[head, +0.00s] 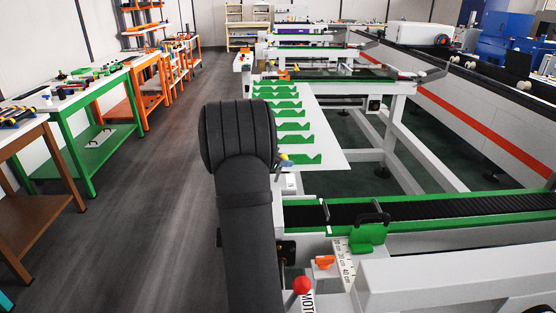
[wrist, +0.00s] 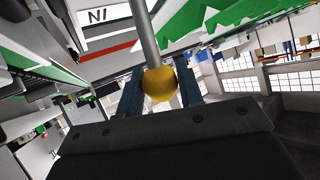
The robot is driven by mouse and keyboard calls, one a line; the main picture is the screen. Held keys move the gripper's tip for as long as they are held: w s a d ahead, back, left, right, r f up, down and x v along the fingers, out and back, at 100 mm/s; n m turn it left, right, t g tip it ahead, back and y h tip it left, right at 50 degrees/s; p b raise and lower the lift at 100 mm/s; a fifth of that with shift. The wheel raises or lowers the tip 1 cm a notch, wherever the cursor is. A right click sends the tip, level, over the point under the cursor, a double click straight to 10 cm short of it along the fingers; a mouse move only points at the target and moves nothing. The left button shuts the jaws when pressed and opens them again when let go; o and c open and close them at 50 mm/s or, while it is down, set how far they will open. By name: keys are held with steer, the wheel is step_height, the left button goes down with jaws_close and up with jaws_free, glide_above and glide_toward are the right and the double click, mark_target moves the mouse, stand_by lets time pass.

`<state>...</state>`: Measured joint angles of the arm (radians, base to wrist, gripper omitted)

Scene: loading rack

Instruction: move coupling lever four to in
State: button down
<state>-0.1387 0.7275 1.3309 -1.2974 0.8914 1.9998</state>
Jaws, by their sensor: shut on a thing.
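A yellow ball knob (wrist: 160,84) on a grey metal rod (wrist: 145,35) fills the middle of the wrist view. My gripper (wrist: 161,88) has its blue fingers on both sides of the knob and is shut on it. A white label (wrist: 99,15) beside the rod reads IN, upside down. In the head view the yellow knob (head: 284,157) shows small, just right of my dark arm, close to the green notched rack. No number for this lever is readable, and the lever's base is hidden.
Green notched supports (head: 290,127) stand on a white panel right of my arm. A red ball knob (head: 302,285) and an orange piece (head: 325,262) are at the near frame. A black conveyor (head: 430,208) runs right. The grey floor (head: 160,170) at left is open.

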steer(key=shift+d, duration=0.25)
stand_by(0.3)
steer(key=c, duration=1)
jaws_free()
steer(key=v, duration=1.7)
steer(key=shift+s+r, duration=0.2)
steer(key=shift+s, duration=0.05)
steer(key=x, duration=1.7)
steer(key=shift+w+f, duration=0.25)
steer(key=shift+s+a, duration=0.1)
